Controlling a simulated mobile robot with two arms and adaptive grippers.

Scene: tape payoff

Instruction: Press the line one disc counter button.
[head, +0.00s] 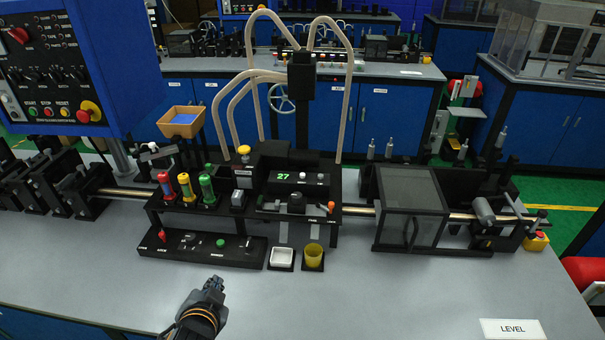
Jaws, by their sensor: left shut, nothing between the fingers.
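A black counter unit (298,183) with a lit green number 27 stands at the middle of the machine on the near bench. A small pale button (302,176) sits just right of the number, with another small dark control beside it. I cannot read the labels there. My left gripper (214,284) is shut and empty at the lower middle, over the bench's front area. It is nearer to me than the counter unit and to its left, apart from everything on the bench. My right gripper is not in view.
A low black panel (205,253) with a green button lies between my left gripper and the machine.

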